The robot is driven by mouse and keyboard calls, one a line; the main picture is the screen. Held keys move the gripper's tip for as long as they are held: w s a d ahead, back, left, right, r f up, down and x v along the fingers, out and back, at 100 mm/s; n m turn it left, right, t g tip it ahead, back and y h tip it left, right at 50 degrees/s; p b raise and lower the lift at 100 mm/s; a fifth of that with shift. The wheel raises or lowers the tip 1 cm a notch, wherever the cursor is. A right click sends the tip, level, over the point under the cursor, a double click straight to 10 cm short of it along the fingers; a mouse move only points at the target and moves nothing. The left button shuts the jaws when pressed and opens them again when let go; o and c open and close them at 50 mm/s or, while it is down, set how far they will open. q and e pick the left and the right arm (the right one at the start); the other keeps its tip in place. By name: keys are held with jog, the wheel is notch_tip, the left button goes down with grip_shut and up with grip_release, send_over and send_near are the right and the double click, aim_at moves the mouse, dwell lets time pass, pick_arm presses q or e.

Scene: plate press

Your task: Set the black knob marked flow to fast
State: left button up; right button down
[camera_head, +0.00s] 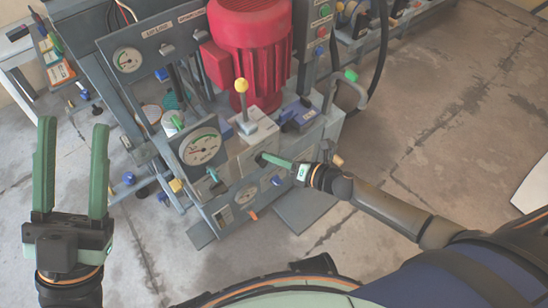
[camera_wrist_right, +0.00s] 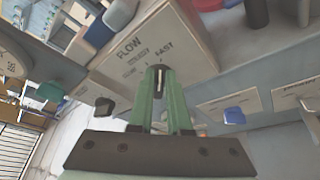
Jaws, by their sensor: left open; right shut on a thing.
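The black knob (camera_wrist_right: 158,70) marked FLOW sits on a grey panel (camera_wrist_right: 190,40) of the press, with the word FAST printed just above it in the right wrist view. My right gripper (camera_wrist_right: 160,92) is shut on the knob, one green finger on each side. A pale pointer line shows on the knob between the fingers; I cannot tell exactly which mark it meets. In the head view my right gripper (camera_head: 264,157) reaches the machine's front from the right. My left gripper (camera_head: 73,126) is open and empty, held up at the left, away from the machine.
A round gauge (camera_head: 202,147) stands left of the right gripper. A yellow-topped lever (camera_head: 242,100) and a blue part (camera_head: 298,117) are close above it, below the red motor (camera_head: 250,40).

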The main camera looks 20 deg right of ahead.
jog(key=shift+w+a+r, duration=0.15)
jog(key=shift+w, duration=0.05)
jog(key=c, duration=0.9)
grip_release()
jog(key=shift+o, duration=0.2)
jog(key=shift+a, duration=0.1)
jog(key=p+v, duration=0.3)
jog(key=v, duration=0.9)
jog(key=shift+s, duration=0.25)
